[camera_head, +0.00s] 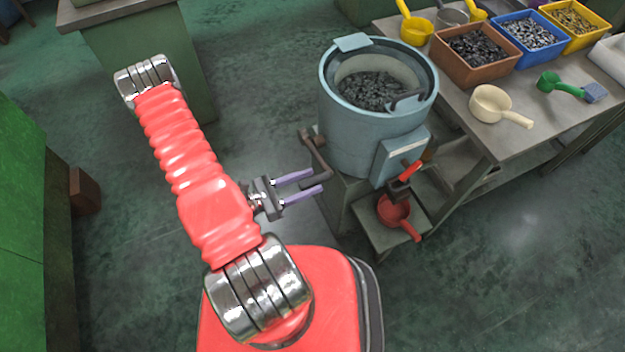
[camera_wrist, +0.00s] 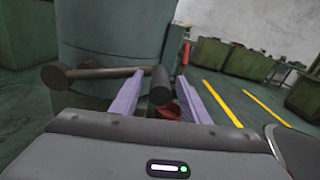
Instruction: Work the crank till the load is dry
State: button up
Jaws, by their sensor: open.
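The crank (camera_head: 313,150) is a dark bent bar on the left side of a blue-grey drum machine (camera_head: 355,140). The drum's open top shows a load of dark grey pieces (camera_head: 372,90). My gripper (camera_head: 315,181) is open, its two purple fingers reaching right to the crank's handle. In the wrist view the crank's arm (camera_wrist: 105,73) runs across to a dark round handle (camera_wrist: 160,88). The handle stands between my open fingers (camera_wrist: 158,98), with a gap seen on each side. Whether the load is wet cannot be told.
A red pan (camera_head: 394,212) sits on a low shelf under the machine's red-handled outlet (camera_head: 408,172). A green cabinet stands left.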

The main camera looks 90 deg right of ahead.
jog(key=shift+x, duration=0.85)
jog(key=shift+c, duration=0.2)
grip_shut()
